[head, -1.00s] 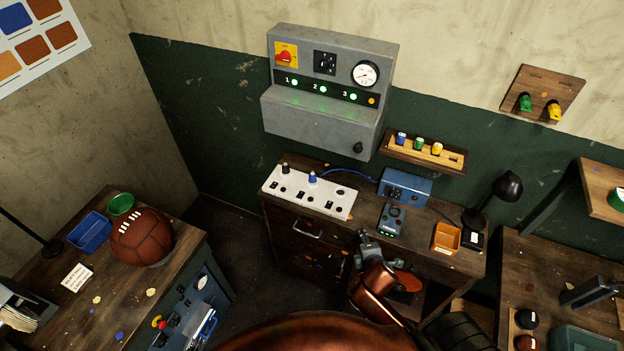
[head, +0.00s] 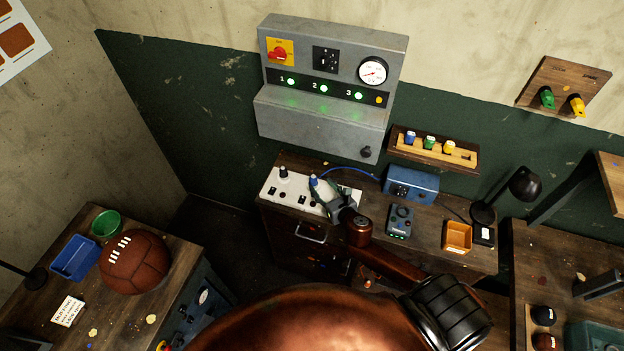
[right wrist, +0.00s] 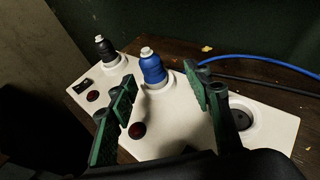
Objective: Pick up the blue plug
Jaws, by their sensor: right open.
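The blue plug (head: 314,180) stands upright on the white socket panel (head: 270,189) on the middle bench. In the right wrist view the blue plug (right wrist: 152,70) has a pale top and sits in the panel (right wrist: 185,135). My right gripper (head: 325,190) is open just over the panel, close beside the plug. In the wrist view its green-padded fingers (right wrist: 161,77) are spread, with the plug near the gap between their tips. Whether they touch it I cannot tell. My left gripper is not in view.
A black plug (right wrist: 105,48) stands left of the blue one. A blue cable (right wrist: 255,62) runs behind the panel towards a blue box (head: 411,184). A grey handheld device (head: 400,221) and orange tray (head: 457,236) lie right. A grey cabinet (head: 320,125) hangs above.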

